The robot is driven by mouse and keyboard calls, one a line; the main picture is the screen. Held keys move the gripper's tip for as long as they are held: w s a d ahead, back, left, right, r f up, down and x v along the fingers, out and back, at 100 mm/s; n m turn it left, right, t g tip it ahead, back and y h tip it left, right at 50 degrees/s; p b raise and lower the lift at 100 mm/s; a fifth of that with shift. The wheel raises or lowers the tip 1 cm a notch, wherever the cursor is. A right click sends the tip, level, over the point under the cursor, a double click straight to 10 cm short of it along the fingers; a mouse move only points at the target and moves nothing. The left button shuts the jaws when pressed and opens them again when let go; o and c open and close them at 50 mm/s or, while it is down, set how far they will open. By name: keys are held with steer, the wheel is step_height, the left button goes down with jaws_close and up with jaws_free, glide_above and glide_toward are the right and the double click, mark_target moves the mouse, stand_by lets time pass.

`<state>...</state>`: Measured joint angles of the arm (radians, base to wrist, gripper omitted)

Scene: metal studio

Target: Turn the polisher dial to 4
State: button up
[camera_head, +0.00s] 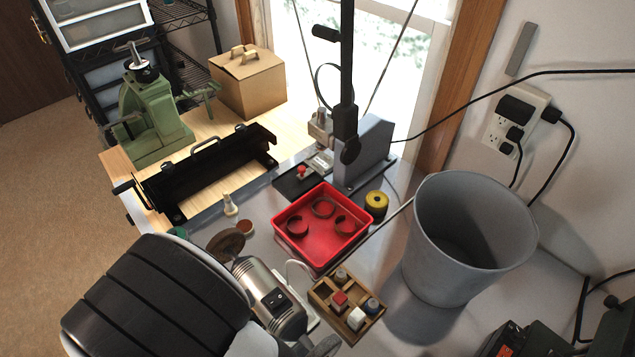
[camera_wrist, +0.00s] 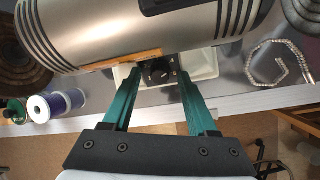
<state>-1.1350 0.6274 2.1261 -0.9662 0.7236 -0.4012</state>
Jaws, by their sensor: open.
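The polisher (camera_head: 262,288) is a silver motor body with dark vents. It fills the top of the wrist view (camera_wrist: 120,35), and a black switch panel (camera_wrist: 160,6) shows on it. A dark round knob, which looks like the dial (camera_wrist: 160,70), sits below the body. My gripper (camera_wrist: 158,78) has two teal fingers, open, with one fingertip on each side of the knob in the picture. I cannot tell whether they touch it. The dial's marks and setting are too small to read. My gripper does not show in the head view.
A red tray (camera_head: 322,258) with ring-shaped pieces, a wooden sorting box (camera_head: 322,298) and a grey bucket (camera_head: 432,255) stand right of the polisher.

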steer(key=n, duration=0.6)
steer(key=shift+g, duration=0.3)
steer(key=a+v, duration=0.1)
steer(key=v, duration=1.5)
steer(key=w+d+r+m+g, duration=0.2)
steer(key=d+m, duration=0.5)
steer(key=d, duration=0.1)
steer(key=w+d+r+m+g, duration=0.1)
steer(key=d+r+m, duration=0.1)
steer(key=d+m, duration=0.6)
steer(key=s+d+m+y, duration=0.55)
steer(key=d+m, duration=0.45)
steer(key=m, duration=1)
steer(key=w+a+f+n+t, duration=0.1)
steer(key=w+n, duration=0.4)
steer(key=w, duration=0.5)
steer(key=w+a+f+n+t, duration=0.2)
steer(key=w+a+n, duration=0.2)
steer(key=w, duration=0.6)
steer(key=w+a+f+n+t, duration=0.1)
steer(key=w+a+n, duration=0.2)
steer(key=w, duration=0.7)
steer(key=n, duration=0.2)
steer(key=shift+w+f+n, duration=0.2)
steer(key=shift+w+n, duration=0.2)
